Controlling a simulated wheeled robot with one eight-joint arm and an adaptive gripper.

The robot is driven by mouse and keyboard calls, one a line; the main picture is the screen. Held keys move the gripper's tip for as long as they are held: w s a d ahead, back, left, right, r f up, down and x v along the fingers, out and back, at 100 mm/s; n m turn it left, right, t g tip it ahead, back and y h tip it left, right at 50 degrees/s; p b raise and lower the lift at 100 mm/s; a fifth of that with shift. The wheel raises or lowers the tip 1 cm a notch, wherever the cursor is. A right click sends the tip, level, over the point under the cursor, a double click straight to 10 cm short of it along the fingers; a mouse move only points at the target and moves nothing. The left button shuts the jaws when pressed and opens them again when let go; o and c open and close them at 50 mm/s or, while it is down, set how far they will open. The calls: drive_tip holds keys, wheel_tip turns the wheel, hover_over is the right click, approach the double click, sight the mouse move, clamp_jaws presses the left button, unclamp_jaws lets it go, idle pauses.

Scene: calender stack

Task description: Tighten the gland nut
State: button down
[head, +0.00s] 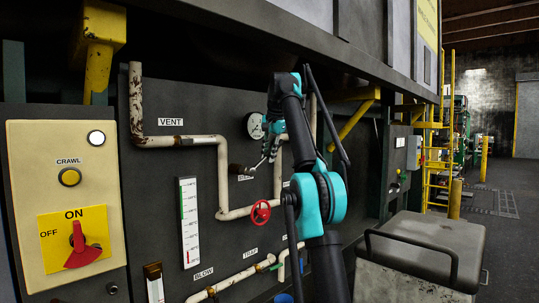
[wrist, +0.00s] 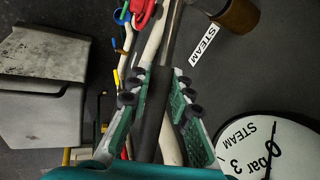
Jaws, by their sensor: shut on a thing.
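My gripper (wrist: 160,82) is shut on a long dark bar (wrist: 150,112), which lies between its two green fingers. A grey length of metal (wrist: 173,30) runs on in line with the bar and out of the top of the wrist view; its far end is hidden. In the head view my gripper (head: 264,160) is in front of the panel, below the gauge and above the red handwheel (head: 261,212). A red part also shows in the wrist view (wrist: 142,12), left of the grey metal. I cannot clearly pick out the gland nut in either view.
A white dial gauge (wrist: 268,145) is close to the gripper's right. A brown cylindrical fitting (wrist: 237,14) stands by the STEAM label (wrist: 204,47). Pale pipes (head: 205,141) cross the panel. A grey box with a handle (head: 420,245) stands at the right.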

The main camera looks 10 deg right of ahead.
drive_tip(key=shift+f, duration=0.2)
drive_tip(key=shift+s+a+r+t+h, duration=0.25)
drive_tip(key=shift+a+r+t+h, duration=0.2)
drive_tip(key=shift+r, duration=0.2)
drive_tip(key=shift+d, duration=0.1)
drive_tip(key=shift+s+d+r, duration=0.1)
drive_tip(key=shift+s+d, duration=0.65)
drive_tip(key=shift+s, duration=0.15)
idle(3.1)
drive_tip(key=shift+s+d, duration=0.8)
drive_tip(key=shift+s, duration=0.35)
